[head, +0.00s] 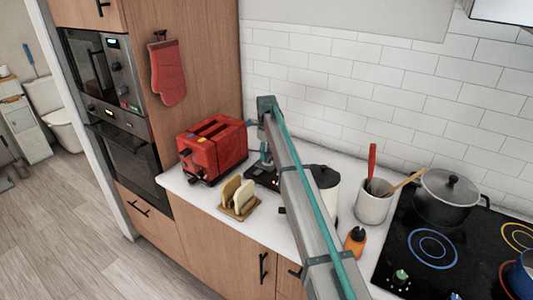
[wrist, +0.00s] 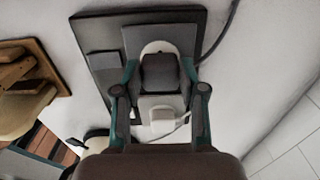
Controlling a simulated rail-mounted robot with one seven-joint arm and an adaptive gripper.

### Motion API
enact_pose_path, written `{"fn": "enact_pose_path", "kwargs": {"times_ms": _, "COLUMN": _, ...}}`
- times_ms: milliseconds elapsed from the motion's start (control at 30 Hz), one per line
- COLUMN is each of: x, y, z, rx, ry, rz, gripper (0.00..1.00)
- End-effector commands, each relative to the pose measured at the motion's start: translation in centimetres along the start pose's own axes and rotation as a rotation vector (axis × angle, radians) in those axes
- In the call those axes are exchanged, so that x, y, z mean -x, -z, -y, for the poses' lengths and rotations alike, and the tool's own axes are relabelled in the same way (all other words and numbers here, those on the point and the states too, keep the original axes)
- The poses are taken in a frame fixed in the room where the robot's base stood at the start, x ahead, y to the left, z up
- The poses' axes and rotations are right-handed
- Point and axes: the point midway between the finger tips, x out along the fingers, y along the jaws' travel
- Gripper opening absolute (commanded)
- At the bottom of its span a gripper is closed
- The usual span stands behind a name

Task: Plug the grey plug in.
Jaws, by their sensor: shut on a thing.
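A dark grey plug (wrist: 160,75) sits between the two fingers of my gripper (wrist: 160,68) in the wrist view. The fingers are shut on its sides. Just beyond the plug is a round white socket face (wrist: 158,47) on a grey panel (wrist: 136,33). The plug overlaps this face, and I cannot tell whether its pins are in. A white plug (wrist: 161,114) with a white cord lies nearer the wrist, between the fingers' lower parts. In the head view, my gripper (head: 265,158) points down at the black socket unit (head: 262,180); the grey plug is not clear there.
The red toaster (head: 212,146) and a wooden rack with toast (head: 238,197) stand left of the socket unit. A white canister (head: 325,187), partly behind my arm, a utensil pot (head: 373,203) and the hob (head: 440,240) are to the right. The tiled wall is behind.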

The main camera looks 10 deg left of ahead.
Motion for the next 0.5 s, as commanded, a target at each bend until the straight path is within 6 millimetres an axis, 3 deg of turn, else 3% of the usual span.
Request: {"fn": "enact_pose_path", "kwargs": {"times_ms": 500, "x": -0.92, "y": 0.01, "z": -0.01, "rx": 0.000, "ry": 0.000, "rz": 0.000, "gripper": 0.10}}
